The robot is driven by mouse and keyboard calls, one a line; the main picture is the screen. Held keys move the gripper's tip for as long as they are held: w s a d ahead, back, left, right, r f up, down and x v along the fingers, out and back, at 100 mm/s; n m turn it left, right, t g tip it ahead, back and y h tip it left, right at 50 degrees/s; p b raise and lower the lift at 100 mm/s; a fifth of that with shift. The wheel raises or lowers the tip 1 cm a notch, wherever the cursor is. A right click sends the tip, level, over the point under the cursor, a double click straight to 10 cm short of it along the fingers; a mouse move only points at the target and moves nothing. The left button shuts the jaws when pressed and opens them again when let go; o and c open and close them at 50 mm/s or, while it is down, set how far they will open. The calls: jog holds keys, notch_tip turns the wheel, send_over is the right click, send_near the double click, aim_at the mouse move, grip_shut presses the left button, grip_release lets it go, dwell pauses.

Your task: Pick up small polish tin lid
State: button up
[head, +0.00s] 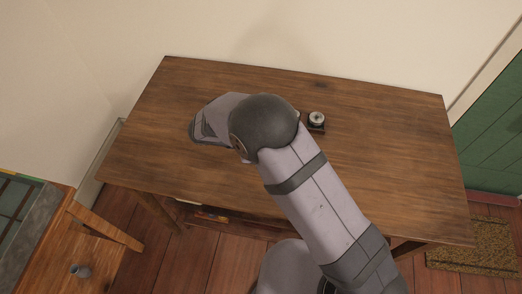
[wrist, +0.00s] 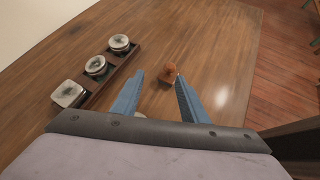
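I cannot tell which is the small polish tin lid, or lid from tin. In the head view one pale round piece (head: 317,118) shows right of my arm, which hides the others. My gripper (wrist: 159,75) is open, its blue fingers apart, to the right of the tray. A pale edge (wrist: 140,116) shows low between the fingers, mostly hidden.
A small orange-brown block (wrist: 168,74) lies on the wooden table (head: 390,150), seen between the fingertips. The table's right side is clear in the head view. A wall (head: 330,35) stands behind it. A second wooden surface (head: 95,255) is at lower left.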

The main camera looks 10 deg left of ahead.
jog(key=a+f+n+t, duration=0.1)
jog(key=a, duration=0.2)
jog(key=a+f+n+t+b, duration=0.1)
jog(key=a+n+t, duration=0.1)
jog(key=a, duration=0.1)
jog(key=a+f+n+t, duration=0.1)
jog(key=a, duration=0.1)
jog(key=shift+s+a+f+n, duration=0.1)
jog(key=shift+a+f+n, duration=0.2)
jog(key=shift+a, duration=0.1)
jog(key=shift+a+f+t, duration=0.15)
jog(key=shift+t, duration=0.15)
jog(key=shift+d, duration=0.25)
jog(key=shift+p+x, duration=0.9)
jog(key=shift+x, duration=2.6)
jog(key=shift+c, duration=0.2)
grip_shut()
